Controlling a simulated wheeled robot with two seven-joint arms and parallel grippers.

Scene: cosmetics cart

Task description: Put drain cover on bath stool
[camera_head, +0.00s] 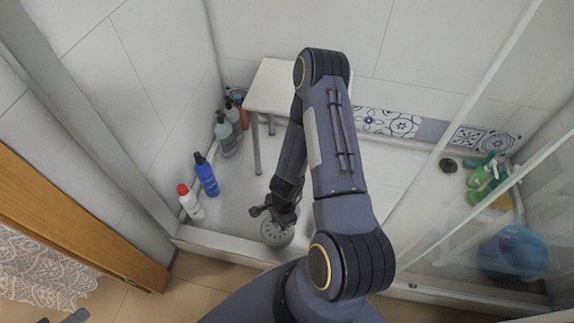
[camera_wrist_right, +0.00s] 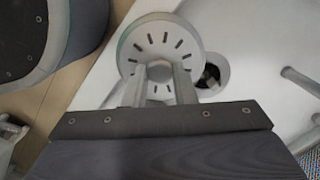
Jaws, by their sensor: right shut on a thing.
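The drain cover (camera_head: 277,236) is a pale round disc with dark slots, low near the front edge of the shower tray. It also shows in the right wrist view (camera_wrist_right: 145,40). My right gripper (camera_wrist_right: 160,76) is shut on its raised middle. In the head view the right gripper (camera_head: 275,213) is partly behind the cover and my arm. The bath stool (camera_head: 268,88) is white with grey legs and stands against the back wall; my right arm hides its right part. A small grey tip of what looks like my left gripper (camera_head: 75,316) shows at the bottom left.
An open round drain hole (camera_wrist_right: 211,74) lies beside the cover. A blue bottle (camera_head: 206,176), a white bottle with red cap (camera_head: 190,203) and other bottles (camera_head: 226,137) line the left wall.

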